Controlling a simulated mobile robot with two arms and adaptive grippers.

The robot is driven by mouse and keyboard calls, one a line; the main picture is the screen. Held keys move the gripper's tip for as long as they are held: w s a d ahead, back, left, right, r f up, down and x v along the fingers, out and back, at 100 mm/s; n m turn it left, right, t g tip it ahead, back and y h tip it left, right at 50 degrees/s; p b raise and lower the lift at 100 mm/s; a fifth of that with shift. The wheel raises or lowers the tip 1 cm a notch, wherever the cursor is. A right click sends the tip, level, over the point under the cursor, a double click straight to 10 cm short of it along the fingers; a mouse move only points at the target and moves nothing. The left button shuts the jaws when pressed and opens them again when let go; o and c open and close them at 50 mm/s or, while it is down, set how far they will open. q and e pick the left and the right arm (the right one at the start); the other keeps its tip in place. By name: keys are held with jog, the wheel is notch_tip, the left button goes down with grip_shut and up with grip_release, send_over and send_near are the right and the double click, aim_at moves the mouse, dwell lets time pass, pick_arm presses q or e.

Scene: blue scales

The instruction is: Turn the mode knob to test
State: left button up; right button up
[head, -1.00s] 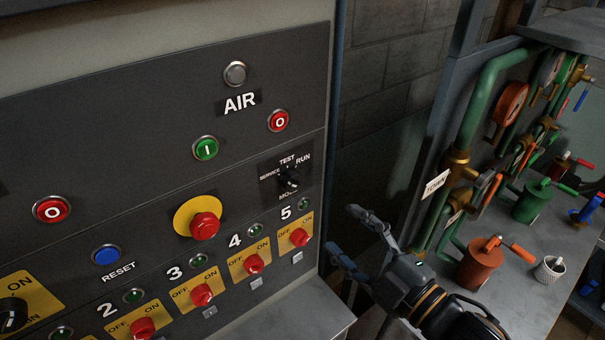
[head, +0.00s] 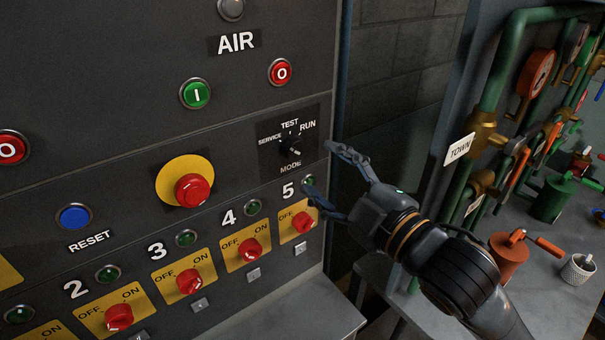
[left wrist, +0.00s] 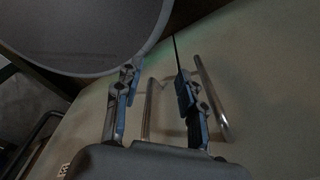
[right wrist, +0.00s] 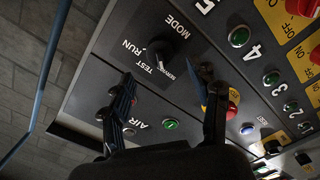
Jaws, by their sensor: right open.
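The mode knob (head: 290,147) is a small black knob on a dark plate of the control panel, with TEST, RUN and SERVICE lettered around it. It also shows in the right wrist view (right wrist: 159,50). I cannot tell surely which label it points to. My right gripper (head: 320,168) is open and empty, just right of the knob, fingers towards the panel. In the right wrist view my gripper (right wrist: 166,76) has its fingers spread, with the knob beyond the gap and apart from them. My left gripper (left wrist: 156,80) is open and empty, away from the panel.
Red switch 5 (head: 303,222) and a green lamp (head: 309,181) sit below the knob, close to my right gripper. A yellow-backed red button (head: 192,189) is to the left. Green pipes (head: 492,85) stand at right. The left wrist view shows a metal handle (left wrist: 212,95).

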aim_at(301, 154)
jog(key=p+x, duration=0.1)
jog(key=x, duration=0.4)
jog(key=shift+r, duration=0.15)
pick_arm(q)
jog(key=shift+w, duration=0.25)
pick_arm(e)
jog(key=shift+w+a, duration=0.45)
jog(key=shift+w, duration=0.05)
jog(key=shift+c, duration=0.6)
pick_arm(q)
jog(key=shift+s+a, duration=0.1)
jog(key=shift+s, duration=0.05)
pick_arm(e)
jog(key=c, duration=1.1)
